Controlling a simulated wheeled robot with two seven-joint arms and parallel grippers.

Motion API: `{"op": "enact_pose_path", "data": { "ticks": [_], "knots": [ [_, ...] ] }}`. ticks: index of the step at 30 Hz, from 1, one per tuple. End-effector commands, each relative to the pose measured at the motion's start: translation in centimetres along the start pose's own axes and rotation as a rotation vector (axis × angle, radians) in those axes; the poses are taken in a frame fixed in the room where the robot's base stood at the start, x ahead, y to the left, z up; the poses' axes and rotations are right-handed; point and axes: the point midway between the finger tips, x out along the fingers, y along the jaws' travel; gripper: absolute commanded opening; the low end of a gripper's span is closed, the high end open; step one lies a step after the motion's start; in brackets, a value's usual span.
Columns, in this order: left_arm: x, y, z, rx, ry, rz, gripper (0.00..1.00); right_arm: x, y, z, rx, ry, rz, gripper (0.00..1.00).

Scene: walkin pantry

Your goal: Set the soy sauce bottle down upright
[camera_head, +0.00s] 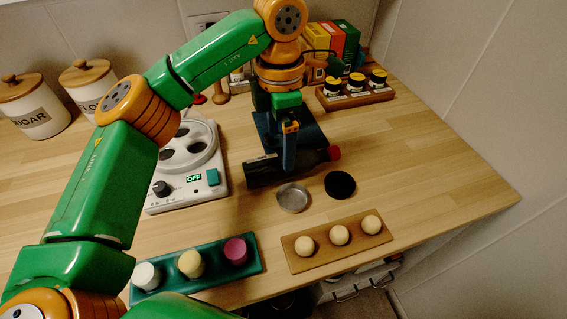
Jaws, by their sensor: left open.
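The soy sauce bottle (309,164) is dark with a red cap and lies on its side on the wooden counter, the cap pointing right. My left gripper (289,160) comes down over the bottle from above, with its finger in front of the bottle's middle. It is open, and the far finger is hidden. I cannot tell whether it touches the bottle. My right gripper is not in view.
A hot plate (155,203) with an OFF label stands left of the bottle. A small metal lid (293,198) and a black disc (340,184) lie just in front. A wooden tray (367,241) with balls and a green tray (211,273) line the front edge. The counter (440,170) is clear at right.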

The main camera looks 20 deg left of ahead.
Motion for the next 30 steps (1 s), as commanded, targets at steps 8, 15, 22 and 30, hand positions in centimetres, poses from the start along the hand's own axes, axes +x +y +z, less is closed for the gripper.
{"op": "enact_pose_path", "data": {
  "ticks": [8,15,22,30],
  "knots": [
    [4.8,-0.1,1.2,0.003,0.0,-0.006,1.0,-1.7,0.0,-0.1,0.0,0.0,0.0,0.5],
    [5.7,-0.1,1.3,0.002,-0.005,-0.005,1.0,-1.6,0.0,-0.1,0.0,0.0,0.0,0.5],
    [5.7,-0.1,1.3,0.003,-0.005,-0.005,0.49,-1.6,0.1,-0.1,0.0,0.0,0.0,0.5],
    [5.7,-0.1,1.3,0.003,-0.006,-0.006,0.0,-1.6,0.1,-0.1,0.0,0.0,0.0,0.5]
  ]
}}
